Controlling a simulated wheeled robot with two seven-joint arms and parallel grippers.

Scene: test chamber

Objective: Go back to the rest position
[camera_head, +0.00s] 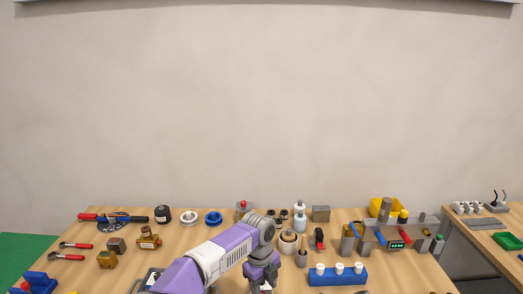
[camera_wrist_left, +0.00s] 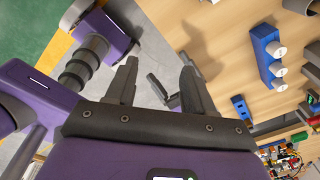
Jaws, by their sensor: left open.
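My purple left arm reaches over the table from the bottom in the head view, with its wrist bent down. My left gripper (camera_wrist_left: 158,60) shows in the left wrist view with its two dark fingers apart and nothing between them. In the head view its fingers are cut off or hidden below the wrist, left of a blue rack (camera_head: 338,278) with white cylinders. The rack also shows in the left wrist view (camera_wrist_left: 264,48), to the right of the fingers and apart from them. My right gripper is in neither view.
The wooden table (camera_head: 185,236) holds red-handled tools (camera_head: 75,246), brass fittings (camera_head: 148,238), white and blue rings (camera_head: 213,218), bottles (camera_head: 300,221) and a device with a display (camera_head: 396,245). A yellow bin (camera_head: 384,206) stands at the back right. A second table (camera_head: 484,238) is at far right.

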